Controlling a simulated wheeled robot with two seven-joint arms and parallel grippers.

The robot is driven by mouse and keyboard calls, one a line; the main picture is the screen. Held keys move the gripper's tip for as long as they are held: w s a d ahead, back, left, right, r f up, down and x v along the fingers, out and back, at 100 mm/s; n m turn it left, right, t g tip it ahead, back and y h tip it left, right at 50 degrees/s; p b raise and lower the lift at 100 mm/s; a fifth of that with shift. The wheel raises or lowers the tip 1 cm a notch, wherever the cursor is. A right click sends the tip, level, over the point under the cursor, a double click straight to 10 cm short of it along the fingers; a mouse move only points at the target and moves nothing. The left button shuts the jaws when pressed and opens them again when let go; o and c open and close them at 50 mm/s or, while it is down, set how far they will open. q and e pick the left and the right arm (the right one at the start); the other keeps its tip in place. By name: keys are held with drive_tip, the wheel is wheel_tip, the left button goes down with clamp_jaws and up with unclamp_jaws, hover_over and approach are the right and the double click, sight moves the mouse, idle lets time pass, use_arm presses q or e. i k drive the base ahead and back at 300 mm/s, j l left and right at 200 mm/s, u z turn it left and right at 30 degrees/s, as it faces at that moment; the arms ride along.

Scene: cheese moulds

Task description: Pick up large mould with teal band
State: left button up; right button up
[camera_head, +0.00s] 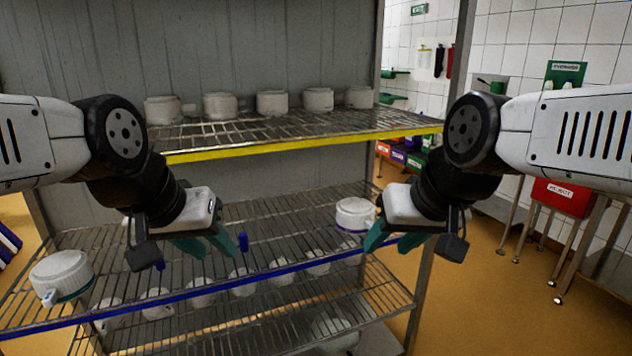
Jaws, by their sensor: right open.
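A large white mould with a teal band (62,272) stands at the left end of the middle wire shelf, with a small pale tag or spout on its front. Another large white mould, with a purple-blue band (355,213), stands on the same shelf toward the right. My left gripper (208,248) has teal fingers apart and empty, over the shelf to the right of the teal-banded mould. My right gripper (390,244) is open and empty, just right of the purple-banded mould; I cannot tell whether it touches it.
The wire rack has a yellow-edged upper shelf (290,149) with several white moulds and a blue-edged middle shelf (215,289). Several smaller moulds stand on the shelf below. A small blue item (243,242) is on the middle shelf. A red bin (563,197) stands at right.

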sight(60, 280)
drive_tip(key=u, duration=1.7)
